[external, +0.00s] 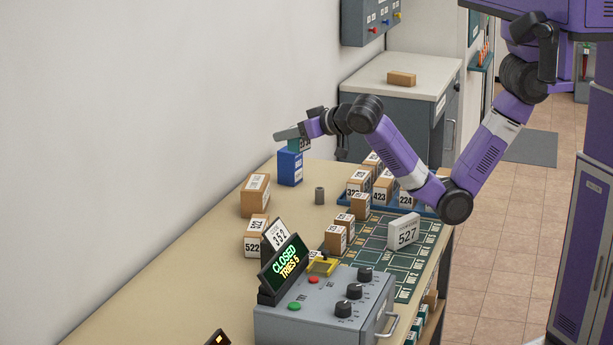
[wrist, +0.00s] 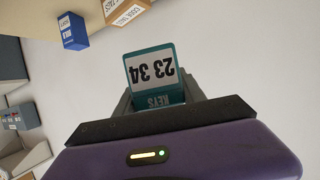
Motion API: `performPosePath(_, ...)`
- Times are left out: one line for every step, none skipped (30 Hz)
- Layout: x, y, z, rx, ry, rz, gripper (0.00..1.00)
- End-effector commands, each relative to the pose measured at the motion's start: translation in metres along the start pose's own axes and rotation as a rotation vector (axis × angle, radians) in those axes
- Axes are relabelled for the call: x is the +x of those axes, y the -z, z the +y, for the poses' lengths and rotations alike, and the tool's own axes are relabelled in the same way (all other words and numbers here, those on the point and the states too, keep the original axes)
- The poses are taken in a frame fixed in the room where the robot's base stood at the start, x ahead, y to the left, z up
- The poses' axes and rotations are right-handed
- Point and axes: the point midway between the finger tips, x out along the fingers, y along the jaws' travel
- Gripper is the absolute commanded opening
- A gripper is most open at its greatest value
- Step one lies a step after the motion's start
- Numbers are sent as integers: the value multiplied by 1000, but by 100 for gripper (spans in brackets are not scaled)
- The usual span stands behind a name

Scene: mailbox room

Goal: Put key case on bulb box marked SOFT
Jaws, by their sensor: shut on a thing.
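My gripper (external: 295,136) is shut on a teal key case (wrist: 160,72) and holds it up off the table. In the wrist view the case sits between the fingers, with a white label that reads 23 34 upside down and the word KEYS. In the external view only a small teal part of the case (external: 299,146) shows below the gripper. A blue bulb box (external: 290,168) stands on the table near the wall, and the case appears just above its top. In the wrist view the blue box (wrist: 72,31) is apart from the case, at upper left. I cannot read its marking surely.
Several numbered boxes stand in a blue tray (external: 402,202) and on a green grid mat (external: 372,243). A grey control box (external: 320,305) with a CLOSED sign fills the front.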

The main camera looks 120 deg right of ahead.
Motion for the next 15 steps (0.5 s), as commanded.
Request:
performPosePath(19, 13, 17, 21, -41, 2, 3)
performPosePath(28, 20, 26, 29, -62, 2, 3)
performPosePath(40, 30, 38, 40, -89, 2, 3)
performPosePath(49, 37, 48, 48, -110, 2, 3)
performPosePath(58, 44, 58, 55, -130, 2, 3)
performPosePath(69, 54, 71, 66, -156, 2, 3)
performPosePath(77, 60, 81, 74, -175, 2, 3)
performPosePath(86, 67, 92, 82, -194, 2, 3)
performPosePath(96, 76, 107, 93, -219, 2, 3)
performPosePath(103, 82, 118, 101, -237, 1, 3)
performPosePath(111, 89, 129, 108, -255, 1, 3)
performPosePath(120, 97, 144, 118, -279, 1, 3)
performPosePath(127, 103, 156, 125, -296, 1, 3)
performPosePath(133, 109, 167, 132, -312, 1, 3)
performPosePath(142, 117, 183, 140, -335, 2, 3)
